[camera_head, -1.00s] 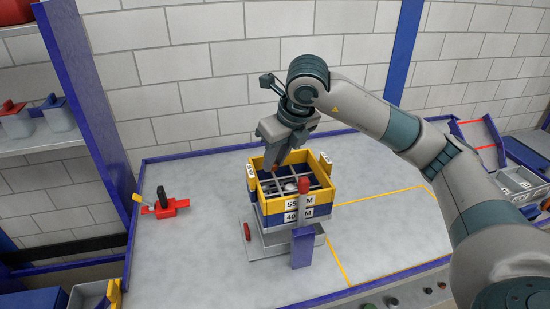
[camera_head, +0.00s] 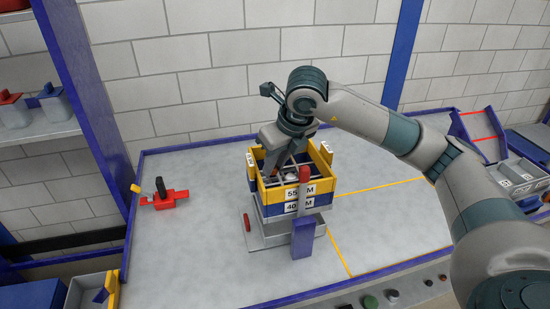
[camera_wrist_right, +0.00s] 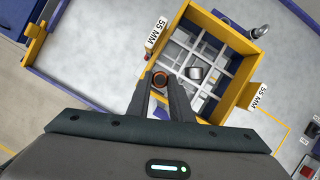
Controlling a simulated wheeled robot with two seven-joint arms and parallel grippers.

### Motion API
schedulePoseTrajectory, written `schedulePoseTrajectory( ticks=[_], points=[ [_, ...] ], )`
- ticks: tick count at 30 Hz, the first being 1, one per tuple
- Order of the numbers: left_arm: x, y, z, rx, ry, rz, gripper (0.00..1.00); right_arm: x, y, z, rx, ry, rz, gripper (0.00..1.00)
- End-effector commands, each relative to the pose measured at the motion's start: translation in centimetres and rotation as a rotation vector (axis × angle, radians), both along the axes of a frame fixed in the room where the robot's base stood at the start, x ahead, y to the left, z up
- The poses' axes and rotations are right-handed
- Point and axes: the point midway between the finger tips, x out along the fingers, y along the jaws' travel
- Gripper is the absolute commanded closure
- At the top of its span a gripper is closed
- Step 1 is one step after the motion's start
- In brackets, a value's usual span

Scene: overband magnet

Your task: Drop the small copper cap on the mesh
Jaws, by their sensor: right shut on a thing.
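My right gripper (camera_head: 281,163) is inside the yellow rim of the upper sieve box, low over the mesh at its left back part. The small copper cap (camera_wrist_right: 161,80) shows between the fingertips in the right wrist view, and the gripper (camera_wrist_right: 162,84) is shut on it. In the head view the cap is hidden by the gripper. The mesh (camera_wrist_right: 210,62) is a grey bar grid inside the yellow frame (camera_head: 285,192) marked 55 MM. A silvery cylinder (camera_wrist_right: 195,73) lies at the mesh beside the cap. My left gripper is not in view.
A blue 40 MM box (camera_head: 272,208) sits below the yellow frame on a grey stand. A red clamp-like tool (camera_head: 165,200) lies to the left. Grey bins (camera_head: 518,180) are at the right. Much tabletop is clear.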

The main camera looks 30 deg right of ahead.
Motion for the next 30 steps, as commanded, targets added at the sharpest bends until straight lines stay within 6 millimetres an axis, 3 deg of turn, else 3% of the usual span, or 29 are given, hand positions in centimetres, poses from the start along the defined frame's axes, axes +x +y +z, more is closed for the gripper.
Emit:
schedulePoseTrajectory(
  ticks=[9,22,23,24,25,30],
  points=[
    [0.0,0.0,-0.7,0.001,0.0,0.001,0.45,0.0,0.0,-1.9,0.0,-0.001,0.0,1.0],
    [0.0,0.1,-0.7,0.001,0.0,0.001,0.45,0.0,0.0,-2.1,0.0,-0.001,0.0,1.0],
    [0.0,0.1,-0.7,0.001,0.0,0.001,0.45,0.0,0.0,-2.1,0.0,-0.001,0.0,0.73],
    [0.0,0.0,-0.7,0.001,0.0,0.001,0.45,0.0,0.0,-2.1,0.0,-0.001,0.0,0.64],
    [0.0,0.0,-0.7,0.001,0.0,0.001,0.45,0.0,0.0,-2.1,0.0,-0.001,0.0,0.59],
    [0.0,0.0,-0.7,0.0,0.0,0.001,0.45,0.0,0.0,-2.1,0.0,-0.001,0.0,0.59]
  ],
)
